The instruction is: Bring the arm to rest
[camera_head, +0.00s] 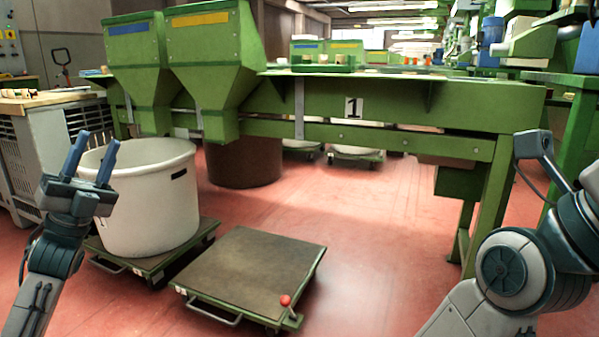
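My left arm comes in from the left edge. Its gripper (95,147) points up, with its two blue fingers apart and nothing between them. It shows in front of the white tub (150,210); I cannot tell how far it is from the tub. My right arm (515,265) is at the right edge, bent, with its grey and teal links showing. The fingers of my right gripper do not show.
The white tub stands on a green dolly (135,265). An empty dolly (250,270) with a red knob (285,300) is at front centre. Two green hoppers (212,60) and a long green bench (400,100) stand behind. Red floor (385,230) is clear at centre right.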

